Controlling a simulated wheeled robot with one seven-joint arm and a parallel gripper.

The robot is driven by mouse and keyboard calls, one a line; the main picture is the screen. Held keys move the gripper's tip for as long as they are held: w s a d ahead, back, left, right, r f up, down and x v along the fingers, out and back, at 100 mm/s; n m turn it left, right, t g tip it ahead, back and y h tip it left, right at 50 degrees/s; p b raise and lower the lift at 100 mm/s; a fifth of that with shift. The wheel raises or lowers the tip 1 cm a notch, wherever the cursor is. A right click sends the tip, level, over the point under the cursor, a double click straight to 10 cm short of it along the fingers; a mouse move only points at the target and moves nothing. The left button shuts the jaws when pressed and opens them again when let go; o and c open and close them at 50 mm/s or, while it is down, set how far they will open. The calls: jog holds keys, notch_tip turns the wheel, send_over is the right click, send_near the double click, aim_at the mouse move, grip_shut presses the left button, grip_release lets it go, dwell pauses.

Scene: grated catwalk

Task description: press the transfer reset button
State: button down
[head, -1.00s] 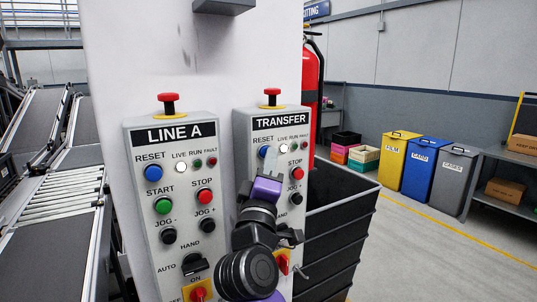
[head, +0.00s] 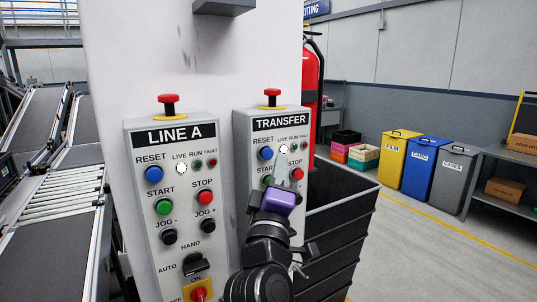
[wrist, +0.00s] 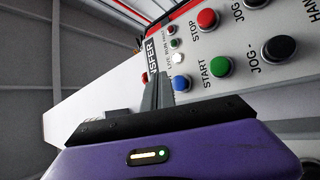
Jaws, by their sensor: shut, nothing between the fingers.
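The TRANSFER panel (head: 243,125) is a grey box on the white column, right of the LINE A panel. Its blue RESET button (head: 266,153) is at upper left, clear of my fingers in the head view. In the wrist view, the blue button (wrist: 181,83) shows just right of the fingertips. My gripper (head: 282,158) is shut and empty, its fingers pointing up at the panel below the small lamps, right of RESET. In the wrist view, my gripper (wrist: 158,82) shows its fingers together. Whether they touch the panel, I cannot tell.
The LINE A panel (head: 140,190) has a similar blue button (head: 153,174). Dark stacked crates (head: 340,225) and a fire extinguisher (head: 309,80) stand at right.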

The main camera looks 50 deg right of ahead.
jog(key=shift+s+a, duration=0.2)
jog(key=shift+s, duration=0.55)
jog(key=shift+s+a, duration=0.2)
jog(key=shift+s, duration=0.55)
jog(key=w+a+f+n+t+y, duration=0.2)
jog(key=w+a+f+t+y, duration=0.1)
jog(key=a+t+y, duration=0.45)
jog(key=s+a+f+y, duration=0.6)
jog(key=a+f+y, duration=0.3)
jog(key=f, duration=0.4)
jog(key=s+a+f+m+g, duration=0.1)
jog(key=s+f, duration=0.4)
jog(key=s, duration=0.4)
jog(key=s+a+f+m+g+y, duration=0.1)
jog(key=s+a+f+m+g, duration=0.1)
jog(key=s+f, duration=0.3)
jog(key=s+a+f+m+g+y, duration=0.1)
jog(key=s+f, duration=0.4)
jog(key=s, duration=0.7)
jog(key=shift+s+a+f+m+g, duration=0.3)
jog(key=shift+s+f+m+g, duration=0.1)
jog(key=shift+m+g, duration=0.3)
